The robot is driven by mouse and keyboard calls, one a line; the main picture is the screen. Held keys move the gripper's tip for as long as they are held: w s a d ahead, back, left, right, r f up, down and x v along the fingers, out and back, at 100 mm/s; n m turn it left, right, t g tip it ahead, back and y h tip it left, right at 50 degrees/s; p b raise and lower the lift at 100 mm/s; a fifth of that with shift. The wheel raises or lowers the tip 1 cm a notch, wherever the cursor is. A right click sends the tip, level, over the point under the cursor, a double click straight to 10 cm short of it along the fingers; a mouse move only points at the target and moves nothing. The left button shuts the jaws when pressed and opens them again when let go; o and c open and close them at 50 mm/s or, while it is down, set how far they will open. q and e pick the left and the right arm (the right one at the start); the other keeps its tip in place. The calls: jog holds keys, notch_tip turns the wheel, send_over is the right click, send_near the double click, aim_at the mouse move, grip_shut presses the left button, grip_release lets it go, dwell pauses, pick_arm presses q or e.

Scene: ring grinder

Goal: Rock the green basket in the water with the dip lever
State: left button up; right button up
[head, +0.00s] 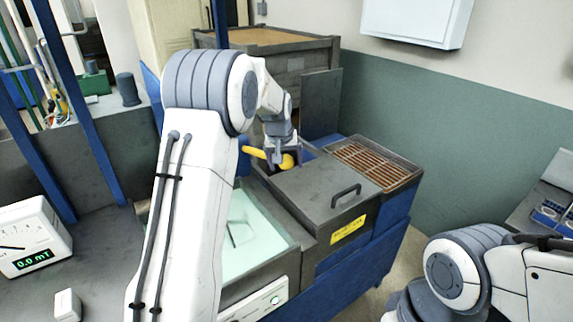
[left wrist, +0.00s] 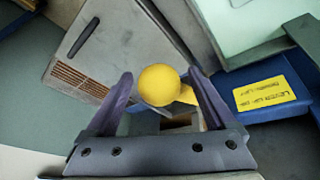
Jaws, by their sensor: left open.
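The dip lever (head: 254,152) is yellow with a round knob (head: 287,161), beside the tank. In the left wrist view the knob (left wrist: 159,85) sits between the two fingers of my left gripper (left wrist: 160,100). The fingers are open, with a gap on each side of the knob. In the head view my left gripper (head: 282,145) points down at the knob. Pale green water (head: 262,235) fills the tank, partly hidden behind my left arm. I cannot make out the green basket. My right arm shows at lower right, but its gripper does not.
A grey lidded box (head: 325,185) with a black handle stands right of the lever. A brown grate (head: 375,163) lies beyond it. A blue block with a yellow label (left wrist: 264,95) is right of the gripper. A meter (head: 32,238) stands at left.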

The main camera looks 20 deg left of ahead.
pick_arm(q)
jog(key=shift+x, duration=1.3)
